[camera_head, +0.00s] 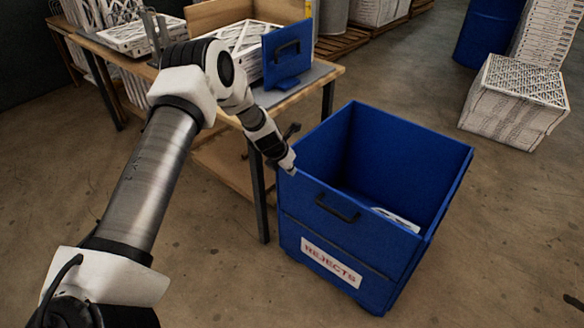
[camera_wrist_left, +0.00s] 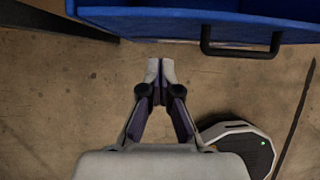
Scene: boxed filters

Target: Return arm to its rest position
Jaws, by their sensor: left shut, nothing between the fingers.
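My left arm reaches in from the left in the head view. Its gripper (camera_head: 288,162) is at the near left rim of the blue REJECTS bin (camera_head: 335,270). In the left wrist view the gripper (camera_wrist_left: 160,70) has its fingertips together, with nothing between them, above the concrete floor. The bin's front wall (camera_wrist_left: 165,22) and black handle (camera_wrist_left: 240,48) show beyond the fingertips. A white item (camera_head: 397,218), mostly hidden by the front wall, lies inside the bin. My right gripper is not in view.
A wooden table (camera_head: 325,74) with boxed filters (camera_head: 245,42) and a blue panel with a handle (camera_head: 287,50) stands behind the arm. A dark table leg (camera_head: 259,190) is close left of the gripper. A filter stack (camera_head: 510,108) stands at right. Floor right of the bin is clear.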

